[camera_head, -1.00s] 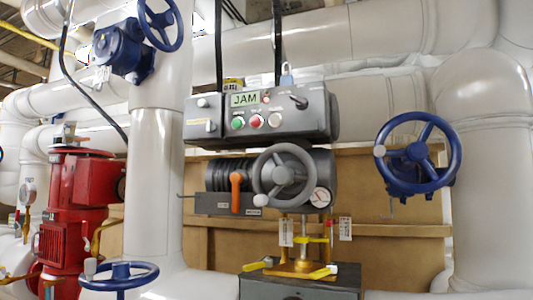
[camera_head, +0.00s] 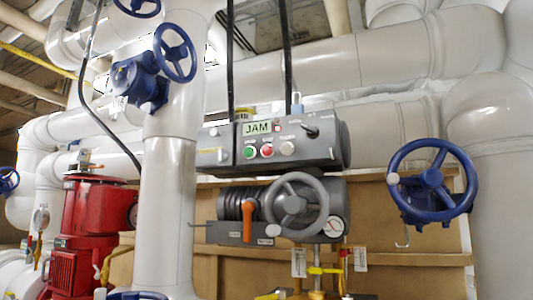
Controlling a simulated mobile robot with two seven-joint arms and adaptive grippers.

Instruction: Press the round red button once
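The round red button (camera_head: 267,150) is on the front of a grey control box (camera_head: 320,152) near the middle of the camera_head view. It sits between a green button (camera_head: 249,152) on its left and a white button (camera_head: 287,148) on its right. A small green display (camera_head: 256,128) reading "JAM" is above it. Nothing covers the red button. Neither of my grippers shows in this view.
Below the box are a grey handwheel (camera_head: 297,204) and an orange lever (camera_head: 248,219). A blue valve wheel (camera_head: 432,180) stands out at the right, another blue wheel (camera_head: 175,53) at upper left. A red pump (camera_head: 95,205) stands at left. Large white pipes surround the panel.

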